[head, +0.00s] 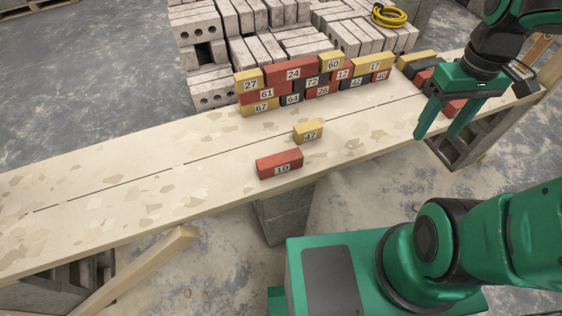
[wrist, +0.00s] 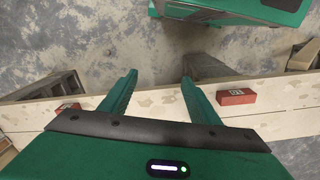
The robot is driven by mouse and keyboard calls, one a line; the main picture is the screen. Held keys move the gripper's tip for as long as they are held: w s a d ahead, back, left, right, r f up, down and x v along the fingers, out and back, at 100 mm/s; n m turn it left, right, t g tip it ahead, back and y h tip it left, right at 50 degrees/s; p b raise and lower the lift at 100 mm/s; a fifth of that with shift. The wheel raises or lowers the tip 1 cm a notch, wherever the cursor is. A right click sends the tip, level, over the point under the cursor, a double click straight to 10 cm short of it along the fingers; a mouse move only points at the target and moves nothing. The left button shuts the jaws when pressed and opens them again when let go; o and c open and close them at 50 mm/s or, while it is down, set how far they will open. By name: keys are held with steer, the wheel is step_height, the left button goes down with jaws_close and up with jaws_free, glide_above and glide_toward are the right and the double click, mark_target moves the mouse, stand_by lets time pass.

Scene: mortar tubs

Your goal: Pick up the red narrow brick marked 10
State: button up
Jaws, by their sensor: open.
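The red narrow brick marked 10 (head: 279,163) lies on the pale plank bench (head: 120,205), close to its front edge, in the head view. A red brick that appears to be the same one (wrist: 236,97) shows to the right of the fingers in the wrist view; its label is upside down there. My gripper (head: 437,134) is open and empty, above the right part of the bench, well to the right of the brick marked 10. In the wrist view, nothing is between the spread fingers of my gripper (wrist: 159,76).
A yellow brick marked 47 (head: 308,130) lies just behind brick 10. A wall of numbered bricks (head: 293,74) stands along the back edge. More bricks lie near my gripper, including a red one (wrist: 68,107). The bench's left part is clear.

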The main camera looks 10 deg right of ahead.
steer(key=w+a+f+n, duration=0.6)
steer(key=w+a+n, duration=0.1)
steer(key=w+n, duration=0.15)
steer(key=n+g+y, duration=0.1)
steer(key=n+y, duration=0.4)
steer(key=n, duration=0.7)
glide_toward(280, 157)
steer(key=shift+n, duration=0.25)
steer(key=x, duration=0.4)
steer(key=shift+s+a+f, duration=0.1)
steer(key=shift+a+f, duration=0.05)
steer(key=shift+x, duration=3.2)
steer(key=shift+c, duration=0.3)
jaws_close()
